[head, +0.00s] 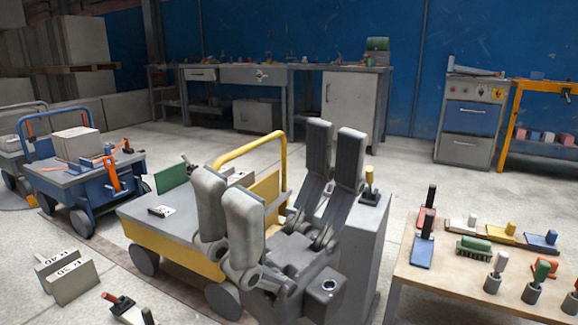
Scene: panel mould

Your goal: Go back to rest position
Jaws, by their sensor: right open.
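My right gripper (281,165) is in the lower middle of the head view. Its grey padded fingers stand wide apart, one pair at the left and one at the right, with nothing between them. It is open and empty. It appears in front of a yellow-framed cart (165,238) and hides part of it. From this view I cannot tell how far apart they are. My left gripper is not in view.
A wooden table (415,277) with several handled tools stands at the right. A grey pedestal (368,245) with a yellow-knobbed handle (369,183) is beside the gripper. A blue cart (75,180) stands left. Workbenches (250,75) line the back; the floor before them is clear.

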